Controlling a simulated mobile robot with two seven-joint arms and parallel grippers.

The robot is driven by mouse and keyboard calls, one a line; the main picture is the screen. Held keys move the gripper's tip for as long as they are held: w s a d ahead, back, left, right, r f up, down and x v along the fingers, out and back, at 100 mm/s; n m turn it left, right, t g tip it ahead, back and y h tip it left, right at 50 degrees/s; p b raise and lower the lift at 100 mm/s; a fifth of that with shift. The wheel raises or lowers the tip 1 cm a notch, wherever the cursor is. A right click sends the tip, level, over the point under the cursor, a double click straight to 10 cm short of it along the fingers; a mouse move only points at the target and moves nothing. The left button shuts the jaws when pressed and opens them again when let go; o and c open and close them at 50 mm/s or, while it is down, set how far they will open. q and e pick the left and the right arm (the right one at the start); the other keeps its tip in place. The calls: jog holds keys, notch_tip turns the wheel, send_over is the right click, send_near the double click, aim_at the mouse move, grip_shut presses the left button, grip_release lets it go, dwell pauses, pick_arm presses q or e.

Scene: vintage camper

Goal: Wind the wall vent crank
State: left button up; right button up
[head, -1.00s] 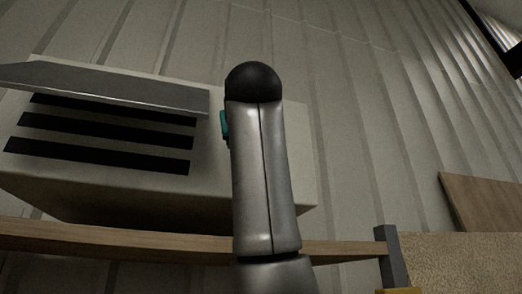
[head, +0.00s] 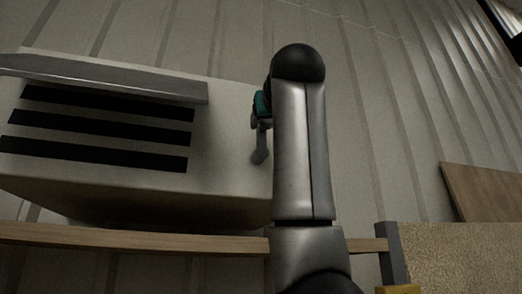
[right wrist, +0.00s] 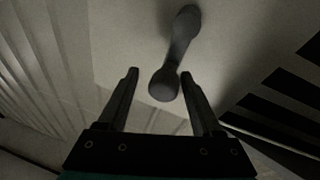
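The vent (head: 225,140) is a pale wall box with dark slots and a grey flap over them. Its crank (head: 260,152) is a small grey arm on the right of the box face, partly hidden by my right arm. In the right wrist view, the crank arm (right wrist: 181,38) runs down from its pivot to a rounded knob (right wrist: 163,86). My right gripper (right wrist: 159,76) is open, with the knob between its fingertips, nearer the right finger; contact cannot be told. My left gripper is out of view.
A wooden rail (head: 130,239) runs below the vent box to a grey post (head: 392,255). A tan textured panel (head: 450,255) and a brown wooden board (head: 488,195) are at the right. The ribbed wall (head: 395,130) right of the box is bare.

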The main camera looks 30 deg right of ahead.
jog(key=shift+a, duration=0.1)
dwell(0.3)
jog(key=shift+s+f, duration=0.1)
jog(key=shift+s, duration=0.3)
jog(key=s+b, duration=0.1)
jog(key=s, duration=0.1)
jog(key=s+a+b, duration=0.1)
jog(key=s, duration=0.1)
jog(key=shift+a, duration=0.1)
jog(key=b+v, duration=0.6)
jog(key=v, duration=0.9)
jog(key=shift+s, duration=0.2)
